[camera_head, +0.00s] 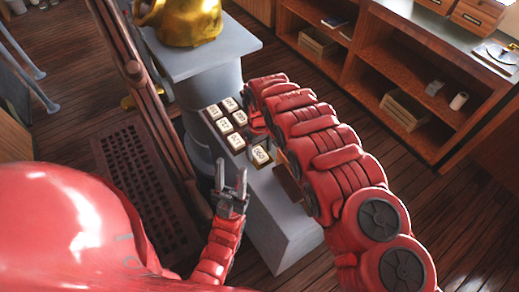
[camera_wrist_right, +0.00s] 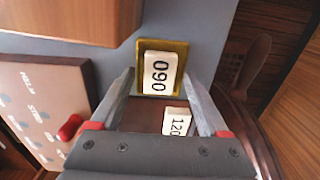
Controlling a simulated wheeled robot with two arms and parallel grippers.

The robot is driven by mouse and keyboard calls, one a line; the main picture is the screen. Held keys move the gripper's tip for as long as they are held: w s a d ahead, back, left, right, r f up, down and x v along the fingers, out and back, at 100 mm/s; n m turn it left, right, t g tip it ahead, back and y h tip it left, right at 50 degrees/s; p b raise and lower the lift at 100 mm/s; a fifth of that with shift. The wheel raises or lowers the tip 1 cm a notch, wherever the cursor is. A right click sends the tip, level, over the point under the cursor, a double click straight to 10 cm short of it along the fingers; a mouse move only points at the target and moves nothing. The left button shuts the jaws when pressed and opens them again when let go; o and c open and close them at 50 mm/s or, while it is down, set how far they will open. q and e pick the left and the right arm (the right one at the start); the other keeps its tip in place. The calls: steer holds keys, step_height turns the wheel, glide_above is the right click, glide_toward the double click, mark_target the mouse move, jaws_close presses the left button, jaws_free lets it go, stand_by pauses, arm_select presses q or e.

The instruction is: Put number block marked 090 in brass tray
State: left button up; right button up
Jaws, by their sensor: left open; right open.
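The white number block marked 090 (camera_wrist_right: 158,71) lies in the small brass tray (camera_wrist_right: 179,47), whose rim shows around it in the right wrist view. The block (camera_head: 261,155) also shows in the head view, on the grey pedestal. My right gripper (camera_wrist_right: 158,84) is open, with its fingertips apart on either side near the block's lower end. In the head view my right arm partly hides that gripper. My left gripper (camera_head: 232,178) is open and empty, pointing up in front of the pedestal.
A block marked 120 (camera_wrist_right: 175,122) shows nearer the right gripper's palm. Several number blocks (camera_head: 228,122) sit in rows on the pedestal (camera_head: 283,225). A golden object (camera_head: 190,22) stands on the plinth behind. Wooden shelves (camera_head: 385,65) stand at the right.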

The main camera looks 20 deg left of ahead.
mark_target(259, 154)
steer(key=shift+r+p, duration=0.45)
steer(key=shift+r, duration=0.35)
step_height(259, 154, up, 4)
steer(key=b, duration=0.3)
step_height(259, 154, up, 8)
steer(key=p, duration=0.4)
steer(key=shift+f, duration=0.25)
